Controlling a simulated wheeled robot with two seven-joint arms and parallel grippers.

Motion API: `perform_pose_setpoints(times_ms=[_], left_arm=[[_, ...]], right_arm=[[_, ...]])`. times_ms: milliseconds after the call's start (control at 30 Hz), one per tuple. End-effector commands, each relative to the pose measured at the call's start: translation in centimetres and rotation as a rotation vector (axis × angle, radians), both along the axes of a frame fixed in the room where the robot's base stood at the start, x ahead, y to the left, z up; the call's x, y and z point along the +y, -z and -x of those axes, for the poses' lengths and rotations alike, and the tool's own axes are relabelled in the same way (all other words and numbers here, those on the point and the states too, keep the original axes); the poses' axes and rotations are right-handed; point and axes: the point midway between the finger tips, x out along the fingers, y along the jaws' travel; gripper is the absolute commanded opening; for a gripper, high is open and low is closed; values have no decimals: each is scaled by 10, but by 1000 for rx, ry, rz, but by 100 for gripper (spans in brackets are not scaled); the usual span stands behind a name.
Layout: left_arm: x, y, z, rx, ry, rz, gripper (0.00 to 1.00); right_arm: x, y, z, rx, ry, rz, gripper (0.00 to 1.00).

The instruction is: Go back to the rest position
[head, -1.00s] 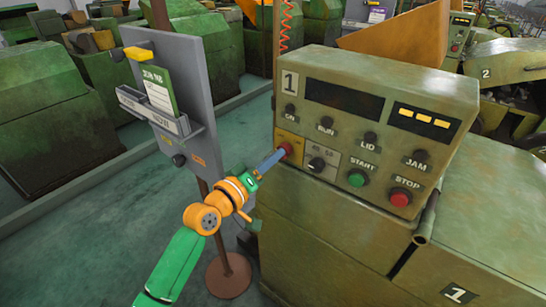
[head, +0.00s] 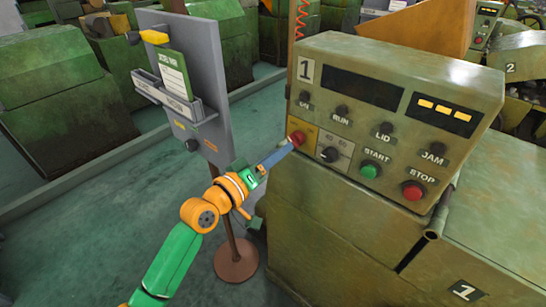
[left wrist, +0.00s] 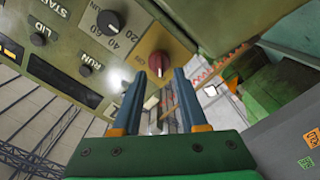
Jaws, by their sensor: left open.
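My left gripper (head: 288,145) reaches in from the lower left to the front panel of machine 1, close to the red knob (head: 297,138) on a yellow plate. In the left wrist view my left gripper (left wrist: 160,78) is open, with two blue fingers apart and nothing held between them. The red knob (left wrist: 158,63) shows just beyond and between the fingertips. I cannot tell whether a finger touches it. My right gripper is not in view.
The olive control box (head: 390,110) of machine 1 has a black selector (head: 329,155), a green START button (head: 370,171) and a red STOP button (head: 413,190). A grey board (head: 190,90) with a card stands on a pole left of my arm. Green floor is free at lower left.

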Motion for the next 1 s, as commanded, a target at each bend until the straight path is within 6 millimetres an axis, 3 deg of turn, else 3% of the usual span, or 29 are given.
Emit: perform_pose_setpoints(times_ms=[100, 233, 633, 700, 767, 833, 933, 1000], left_arm=[[13, 3, 19, 1, 0, -4, 42], [21, 2, 29, 1, 0, -3, 42], [22, 1, 30, 1, 1, -2, 42], [24, 9, 28, 14, -12, -11, 42], [32, 34, 23, 53, -47, -44, 42], [49, 89, 18, 136, -113, -124, 42], [79, 191, 33, 290, -196, -296, 42], [98, 259, 60, 398, -220, -426, 42]], right_arm=[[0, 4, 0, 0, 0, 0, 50], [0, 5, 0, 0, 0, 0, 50], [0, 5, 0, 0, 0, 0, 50], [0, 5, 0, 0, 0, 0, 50], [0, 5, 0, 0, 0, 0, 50], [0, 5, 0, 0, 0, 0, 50], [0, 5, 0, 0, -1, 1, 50], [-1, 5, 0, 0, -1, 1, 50]])
